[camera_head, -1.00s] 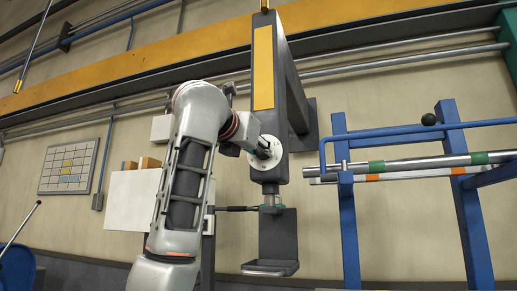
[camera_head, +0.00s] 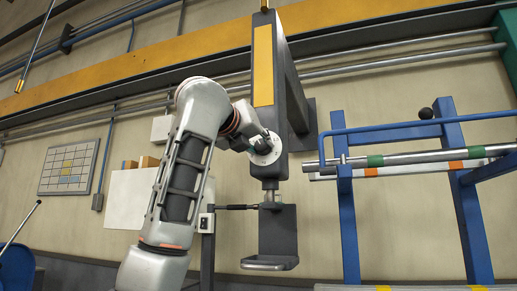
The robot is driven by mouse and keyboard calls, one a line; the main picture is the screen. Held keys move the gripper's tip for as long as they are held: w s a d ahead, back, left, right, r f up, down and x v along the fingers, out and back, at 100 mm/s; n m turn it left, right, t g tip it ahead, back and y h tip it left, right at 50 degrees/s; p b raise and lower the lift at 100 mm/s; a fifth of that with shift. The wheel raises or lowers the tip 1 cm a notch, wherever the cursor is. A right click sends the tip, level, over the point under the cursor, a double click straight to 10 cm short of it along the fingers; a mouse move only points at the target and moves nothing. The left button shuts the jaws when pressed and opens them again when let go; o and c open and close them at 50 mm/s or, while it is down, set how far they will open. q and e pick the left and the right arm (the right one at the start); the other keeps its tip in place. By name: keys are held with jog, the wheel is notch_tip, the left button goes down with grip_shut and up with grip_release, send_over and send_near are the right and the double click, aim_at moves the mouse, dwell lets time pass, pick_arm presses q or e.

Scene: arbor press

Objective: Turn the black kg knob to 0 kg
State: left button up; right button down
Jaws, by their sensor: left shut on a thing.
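The arbor press (camera_head: 283,105) stands in the middle, a dark grey frame with a yellow front panel. A round white dial plate (camera_head: 272,159) sits on the front of its head. My left gripper (camera_head: 262,144) reaches in from the left and is shut at the middle of this dial. The black kg knob is mostly hidden behind the fingers, so its pointer and the kg marks cannot be read. My right gripper is not in view.
Below the dial are the press ram and a dark bracket with a ledge (camera_head: 270,263). A blue rack (camera_head: 350,225) with metal bars stands to the right. A white board (camera_head: 130,200) and a grid chart (camera_head: 69,168) are on the wall at left.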

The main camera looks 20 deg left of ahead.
pick_arm(q)
jog(key=shift+n, duration=1)
jog(key=n+b, duration=0.1)
jog(key=n, duration=0.1)
jog(key=shift+n, duration=0.4)
jog(key=n, duration=0.4)
jog(key=shift+y+b, duration=0.3)
jog(key=shift+b, duration=0.1)
jog(key=n, duration=0.2)
jog(key=shift+d+n, duration=0.1)
jog(key=shift+n, duration=0.3)
jog(key=n, duration=0.3)
jog(key=shift+n+y+b, duration=0.3)
jog(key=shift+n+b, duration=0.05)
jog(key=shift+n, duration=0.05)
jog(key=n, duration=0.2)
jog(key=shift+n, duration=0.8)
